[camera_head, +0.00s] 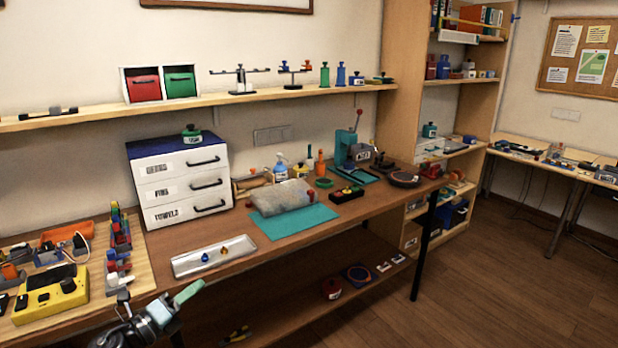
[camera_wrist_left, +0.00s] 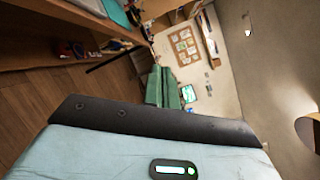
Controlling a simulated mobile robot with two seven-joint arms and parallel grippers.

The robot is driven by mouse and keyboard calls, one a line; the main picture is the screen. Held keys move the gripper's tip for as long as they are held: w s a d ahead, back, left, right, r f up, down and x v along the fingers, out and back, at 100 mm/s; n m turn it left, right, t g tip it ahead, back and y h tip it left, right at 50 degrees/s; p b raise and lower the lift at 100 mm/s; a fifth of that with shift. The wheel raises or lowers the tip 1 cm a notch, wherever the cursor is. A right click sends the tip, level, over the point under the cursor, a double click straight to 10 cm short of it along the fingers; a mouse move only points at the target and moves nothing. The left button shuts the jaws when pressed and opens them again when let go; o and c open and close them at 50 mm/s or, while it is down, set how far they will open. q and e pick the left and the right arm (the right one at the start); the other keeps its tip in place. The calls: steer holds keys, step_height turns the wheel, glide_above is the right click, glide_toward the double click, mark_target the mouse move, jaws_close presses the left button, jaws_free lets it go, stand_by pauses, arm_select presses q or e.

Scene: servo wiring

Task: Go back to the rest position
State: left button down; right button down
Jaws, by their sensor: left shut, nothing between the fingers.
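My left gripper (camera_head: 189,292) is low in the head view, in front of the bench's front edge, with its green fingers pointing up and to the right. In the left wrist view the green fingers (camera_wrist_left: 163,86) are together with nothing between them. The gripper is apart from the workbench (camera_head: 245,255) and its items. My right gripper is in neither view.
A metal tray (camera_head: 215,257) with small blue and orange pieces lies near the bench's front edge. A yellow device (camera_head: 52,294) and several coloured parts are at left. A white drawer unit (camera_head: 180,180) stands behind. Open floor (camera_head: 500,285) is at right.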

arm_select(q)
steer(key=w+a+n+t+y, duration=0.35)
steer(key=a+n+y, duration=0.65)
steer(key=n, duration=0.8)
step_height(320, 180, down, 7)
steer(key=s+a+n+g+y, duration=0.1)
steer(key=a+n+g+y, duration=0.2)
steer(key=n, duration=0.8)
steer(key=s+d+f+g+h, duration=0.1)
steer(key=s+d+f+g, duration=0.1)
steer(key=s+d+f, duration=0.5)
steer(key=s+d+f+g+h, duration=0.2)
steer(key=s+d+f, duration=0.2)
steer(key=s+f, duration=0.7)
steer(key=s+d+f+g, duration=0.1)
steer(key=s+d, duration=0.3)
steer(key=s, duration=0.9)
steer(key=s+d+f+n+g+h, duration=0.1)
steer(key=s+d+g, duration=0.1)
steer(key=s, duration=1.2)
steer(key=shift+s+d, duration=0.15)
steer(key=shift+d, duration=0.75)
